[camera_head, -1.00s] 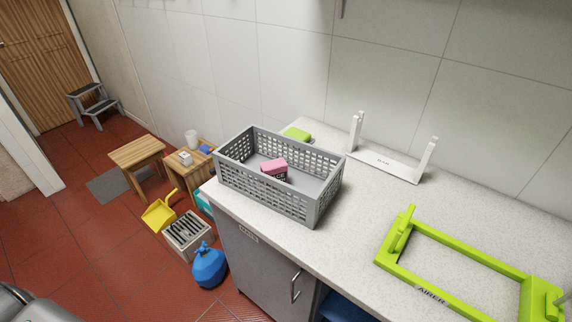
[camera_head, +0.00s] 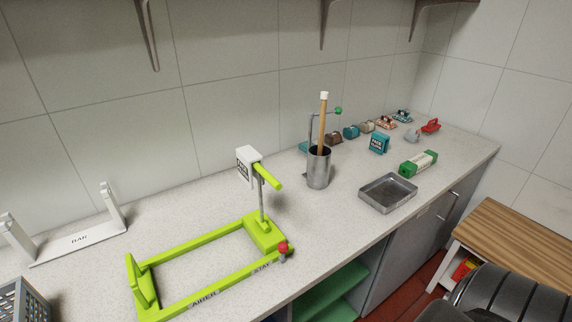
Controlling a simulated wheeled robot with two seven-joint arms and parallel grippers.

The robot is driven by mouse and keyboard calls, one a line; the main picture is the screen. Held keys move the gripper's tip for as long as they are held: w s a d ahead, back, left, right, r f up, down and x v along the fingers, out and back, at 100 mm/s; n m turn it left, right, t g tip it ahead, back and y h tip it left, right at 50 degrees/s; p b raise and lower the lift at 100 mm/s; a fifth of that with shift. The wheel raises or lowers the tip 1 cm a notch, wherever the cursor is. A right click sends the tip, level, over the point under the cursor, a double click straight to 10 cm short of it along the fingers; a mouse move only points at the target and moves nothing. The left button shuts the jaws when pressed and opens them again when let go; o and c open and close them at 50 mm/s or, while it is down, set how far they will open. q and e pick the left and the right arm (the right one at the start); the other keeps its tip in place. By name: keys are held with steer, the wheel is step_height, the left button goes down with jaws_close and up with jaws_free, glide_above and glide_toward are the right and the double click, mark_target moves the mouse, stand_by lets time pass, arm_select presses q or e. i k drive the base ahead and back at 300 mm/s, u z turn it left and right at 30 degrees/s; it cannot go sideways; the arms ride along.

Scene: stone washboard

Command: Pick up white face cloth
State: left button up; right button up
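I cannot make out a white face cloth in the head view. Several small folded or boxed items in a row stand at the far back right of the counter, among them a brown one (camera_head: 366,127), a teal one (camera_head: 351,132) and a patterned one (camera_head: 402,116). They are too small to tell whether any is a cloth. Neither my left gripper nor my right gripper is in view.
On the stone counter (camera_head: 330,225) are a lime-green frame (camera_head: 190,247), a white rack (camera_head: 75,243), a metal cup (camera_head: 318,168), a metal tray (camera_head: 388,193) and a green-white box (camera_head: 418,164). A wooden table (camera_head: 515,238) stands right.

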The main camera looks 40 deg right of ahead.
mark_target(245, 156)
steer(key=z, duration=3.3)
steer(key=i, duration=2.25)
steer(key=u, duration=3.3)
